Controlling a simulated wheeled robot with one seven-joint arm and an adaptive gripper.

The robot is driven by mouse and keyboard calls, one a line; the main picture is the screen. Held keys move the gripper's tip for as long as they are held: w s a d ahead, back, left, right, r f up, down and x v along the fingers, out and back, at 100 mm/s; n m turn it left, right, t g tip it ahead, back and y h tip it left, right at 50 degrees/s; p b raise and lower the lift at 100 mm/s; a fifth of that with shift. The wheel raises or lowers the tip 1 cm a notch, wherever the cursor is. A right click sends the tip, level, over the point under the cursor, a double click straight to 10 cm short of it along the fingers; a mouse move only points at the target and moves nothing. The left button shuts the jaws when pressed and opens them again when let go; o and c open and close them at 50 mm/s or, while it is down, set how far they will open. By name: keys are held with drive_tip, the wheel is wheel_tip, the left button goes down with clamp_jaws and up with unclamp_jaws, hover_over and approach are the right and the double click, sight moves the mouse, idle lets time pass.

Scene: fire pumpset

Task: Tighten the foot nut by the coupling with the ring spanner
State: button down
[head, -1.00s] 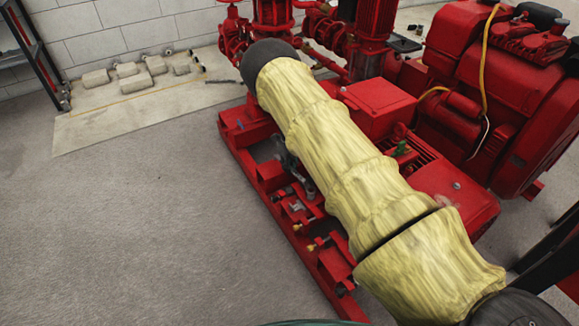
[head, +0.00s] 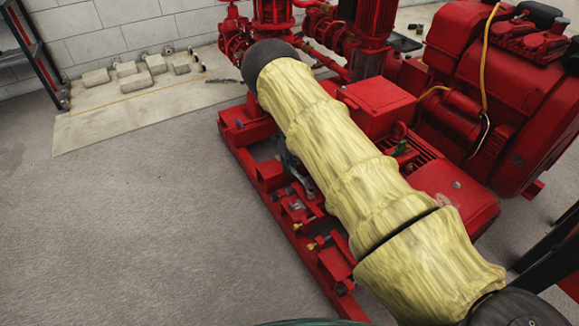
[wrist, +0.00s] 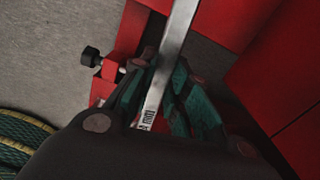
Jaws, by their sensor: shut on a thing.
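The ring spanner (wrist: 173,48) is a flat steel bar in the wrist view, running from between my fingers up past the top edge. Size marking shows near its lower end. My gripper (wrist: 164,75), with teal finger pads, is shut on the spanner's shank. The ring end is out of the wrist view, so I cannot tell whether it sits on the foot nut. In the head view my gripper (head: 297,172) is mostly hidden behind my yellow-sleeved arm, low beside the red pumpset frame. I cannot make out the foot nut or the coupling clearly.
The red base frame (head: 262,205) runs diagonally under my arm, with brass-tipped screws along it. A black-headed bolt (wrist: 91,57) stands close left of my fingers. A red motor (head: 450,185) and engine (head: 520,110) lie right. The grey floor (head: 120,230) at left is clear.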

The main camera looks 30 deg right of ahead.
drive_tip(key=shift+f+b, duration=0.5)
drive_tip(key=shift+f, duration=0.55)
drive_tip(key=shift+a+n, duration=0.3)
drive_tip(key=shift+a, duration=0.05)
idle(0.9)
drive_tip(key=shift+r+p, duration=1.65)
drive_tip(key=shift+r, duration=0.9)
